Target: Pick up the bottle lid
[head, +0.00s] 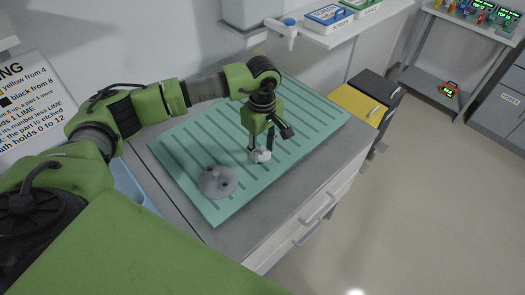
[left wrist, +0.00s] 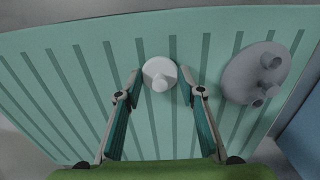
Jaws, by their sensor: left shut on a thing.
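The bottle lid is a small white round piece with a knob; it shows in the head view (head: 261,156) low over the ribbed green mat (head: 180,150), and in the left wrist view (left wrist: 159,73). My left gripper (head: 260,150) points down at the mat with its two fingertips on either side of the lid, shut on it. In the left wrist view the fingers (left wrist: 162,88) flank the lid. I cannot tell whether the lid touches the mat. My right gripper is in neither view.
A grey round part with short ports (head: 218,181) lies on the mat, left of the lid in the head view. A tap (head: 290,32) juts out behind the mat. A yellow-topped cabinet (head: 356,103) stands to the right. Much of the mat is bare.

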